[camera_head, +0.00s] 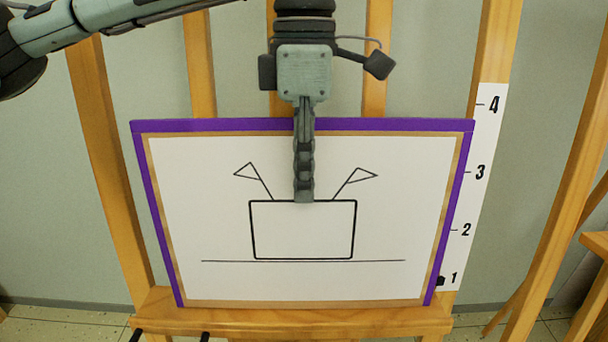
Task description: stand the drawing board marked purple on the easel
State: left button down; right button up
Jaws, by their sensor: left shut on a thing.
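The drawing board marked purple (210,220) is in front of the easel (290,319). It has a purple band along its top and side edges and a white sheet with a line drawing of a box and two flags. Its lower edge is at the easel's wooden ledge; I cannot tell whether it rests on it. My left gripper (304,190) comes down from above and is shut on the board's top edge near the middle. One finger lies over the front of the sheet; the other finger is hidden behind. My right gripper is not in view.
Two dark pegs (205,337) stick out below the ledge. More wooden frames (560,190) stand at the right.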

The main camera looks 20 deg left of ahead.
pick_arm(q)
jog(key=c, duration=1.2)
grip_release()
jog(key=shift+r, duration=0.1)
jog(key=shift+w+r+p, duration=0.25)
jog(key=shift+r+p, duration=0.7)
jog(key=shift+r, duration=0.35)
jog(key=shift+w+a+r, duration=0.1)
jog(key=shift+w+r, duration=0.1)
jog(key=shift+r, duration=0.95)
jog(key=shift+w+a+r, duration=0.1)
jog(key=shift+w+r, duration=0.1)
jog(key=shift+r, duration=0.95)
